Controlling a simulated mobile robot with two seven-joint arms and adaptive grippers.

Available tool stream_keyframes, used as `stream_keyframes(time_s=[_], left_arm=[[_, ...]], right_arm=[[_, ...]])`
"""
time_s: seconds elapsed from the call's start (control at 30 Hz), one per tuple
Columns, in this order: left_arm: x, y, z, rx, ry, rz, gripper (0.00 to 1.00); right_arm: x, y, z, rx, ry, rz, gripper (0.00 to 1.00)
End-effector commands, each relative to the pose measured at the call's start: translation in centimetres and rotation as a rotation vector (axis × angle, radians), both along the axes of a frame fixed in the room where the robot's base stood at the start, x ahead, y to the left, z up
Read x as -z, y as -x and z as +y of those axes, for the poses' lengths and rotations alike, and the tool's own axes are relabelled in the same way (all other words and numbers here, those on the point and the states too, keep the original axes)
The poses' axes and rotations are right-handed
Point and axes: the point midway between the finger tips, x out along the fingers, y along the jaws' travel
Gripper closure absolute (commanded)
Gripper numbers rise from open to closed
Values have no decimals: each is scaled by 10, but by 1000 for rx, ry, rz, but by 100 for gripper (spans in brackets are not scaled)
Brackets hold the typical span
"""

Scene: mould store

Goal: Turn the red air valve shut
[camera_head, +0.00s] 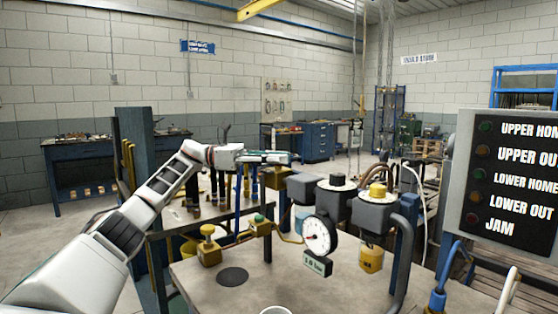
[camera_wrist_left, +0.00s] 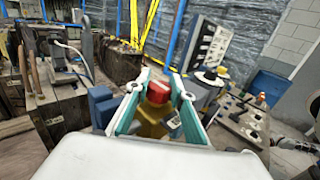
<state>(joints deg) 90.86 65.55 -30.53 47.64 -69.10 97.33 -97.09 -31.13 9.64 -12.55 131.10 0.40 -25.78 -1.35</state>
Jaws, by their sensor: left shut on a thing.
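The red air valve (camera_wrist_left: 157,92) shows in the left wrist view as a red knob on a yellow body (camera_wrist_left: 152,118). It sits between the two teal-lined fingers of my left gripper (camera_wrist_left: 161,86), which is shut on it. In the head view my left gripper (camera_head: 277,158) reaches in from the left above the back of the bench, and the red knob is hidden there. I cannot tell the valve's turned position. My right gripper is in neither view.
A round pressure gauge (camera_head: 319,236) with a small readout (camera_head: 317,264) stands on the bench (camera_head: 225,297). Grey-topped filter units (camera_head: 374,212) stand right of it. A yellow fitting (camera_head: 208,247) is at left. A lamp panel (camera_head: 515,170) stands at far right.

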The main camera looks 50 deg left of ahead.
Motion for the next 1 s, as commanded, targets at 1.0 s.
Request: stream_keyframes(time_s=[1.0], left_arm=[[-2,29,37,-4,2,-1,60]], right_arm=[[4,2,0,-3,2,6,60]])
